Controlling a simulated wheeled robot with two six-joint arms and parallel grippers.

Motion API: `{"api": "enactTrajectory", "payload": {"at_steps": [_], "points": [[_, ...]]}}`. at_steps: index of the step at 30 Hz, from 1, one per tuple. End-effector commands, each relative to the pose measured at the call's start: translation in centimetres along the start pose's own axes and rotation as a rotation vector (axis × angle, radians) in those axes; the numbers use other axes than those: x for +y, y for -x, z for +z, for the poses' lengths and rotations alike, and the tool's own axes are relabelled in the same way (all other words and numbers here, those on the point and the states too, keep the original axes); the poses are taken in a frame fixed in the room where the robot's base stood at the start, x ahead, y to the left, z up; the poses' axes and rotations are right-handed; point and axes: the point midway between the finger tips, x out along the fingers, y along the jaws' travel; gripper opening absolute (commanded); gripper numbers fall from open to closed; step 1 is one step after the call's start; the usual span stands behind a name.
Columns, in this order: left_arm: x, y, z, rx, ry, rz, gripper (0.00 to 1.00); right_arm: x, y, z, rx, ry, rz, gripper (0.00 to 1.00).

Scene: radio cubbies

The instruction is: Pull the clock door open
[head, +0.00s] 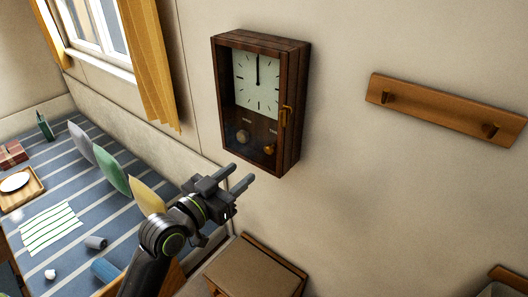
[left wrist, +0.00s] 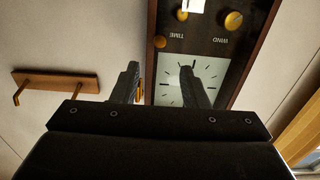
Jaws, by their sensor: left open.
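The wooden wall clock (head: 261,102) hangs on the wall, its glazed front door closed over a pale dial. A brass handle (head: 285,116) sits on the door's right edge. My left gripper (head: 240,174) is open and empty, below the clock and apart from it in the head view. In the left wrist view the clock (left wrist: 151,75) appears upside down. There the handle (left wrist: 139,92) shows beside the left-hand finger of my gripper (left wrist: 160,66), partly hidden; the other finger overlaps the dial. My right gripper is not in view.
A wooden peg rail (head: 445,108) is fixed to the wall right of the clock. A brown-topped wooden piece (head: 255,270) stands below. A striped bed or bench (head: 70,205) with cushions and small items lies left, under a window with a yellow curtain (head: 150,60).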

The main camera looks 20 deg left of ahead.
Motion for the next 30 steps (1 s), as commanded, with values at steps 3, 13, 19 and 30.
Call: {"api": "enactTrajectory", "payload": {"at_steps": [3,13,19,30], "points": [[0.1,-2.7,-0.3,0.001,0.004,0.001,0.40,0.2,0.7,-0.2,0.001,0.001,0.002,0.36],[0.1,-8.2,-0.2,0.000,0.002,0.001,0.40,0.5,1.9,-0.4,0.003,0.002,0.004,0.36],[0.0,-9.7,-0.1,0.000,0.000,0.001,0.40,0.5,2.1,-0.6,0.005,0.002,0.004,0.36],[0.0,-10.0,0.0,0.000,0.000,0.000,0.38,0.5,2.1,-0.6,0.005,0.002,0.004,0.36]]}}
